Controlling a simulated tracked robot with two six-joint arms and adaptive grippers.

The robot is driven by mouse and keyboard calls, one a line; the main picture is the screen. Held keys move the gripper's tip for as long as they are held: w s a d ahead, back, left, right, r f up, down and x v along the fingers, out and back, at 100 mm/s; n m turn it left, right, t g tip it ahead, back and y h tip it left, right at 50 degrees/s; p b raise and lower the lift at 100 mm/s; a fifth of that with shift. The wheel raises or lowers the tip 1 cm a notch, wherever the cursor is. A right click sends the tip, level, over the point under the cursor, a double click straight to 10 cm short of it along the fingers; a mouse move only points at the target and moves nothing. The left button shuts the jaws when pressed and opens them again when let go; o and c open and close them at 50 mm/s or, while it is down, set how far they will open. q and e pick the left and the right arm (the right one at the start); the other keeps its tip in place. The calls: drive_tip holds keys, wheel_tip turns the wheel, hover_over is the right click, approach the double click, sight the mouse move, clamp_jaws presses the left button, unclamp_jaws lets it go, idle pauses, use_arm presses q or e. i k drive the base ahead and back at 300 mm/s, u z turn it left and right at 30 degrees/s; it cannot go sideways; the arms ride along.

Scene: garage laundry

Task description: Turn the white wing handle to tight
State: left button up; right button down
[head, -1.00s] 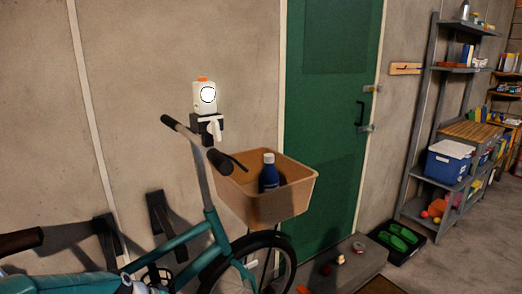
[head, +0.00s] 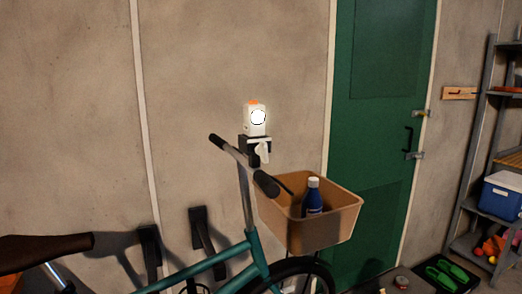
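The white wing handle (head: 263,152) hangs below a white lamp (head: 257,120) with a round lit face and an orange top. A black clamp (head: 248,149) sits behind the handle, at the teal bicycle's handlebar (head: 238,155). The wing points downward, slightly tilted. Whether the clamp is tight cannot be told. Neither of my grippers is in view.
The teal bicycle (head: 190,268) stands before a concrete wall. Its tan basket (head: 325,225) holds a blue bottle (head: 313,196). Right are a green door (head: 380,110), green shoes on a black tray, and grey shelving with a blue cooler (head: 502,194).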

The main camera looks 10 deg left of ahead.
sight(261, 149)
drive_tip(key=k, duration=1.3)
drive_tip(key=u, duration=0.55)
drive_tip(key=i, duration=1.7)
drive_tip(key=z, duration=0.65)
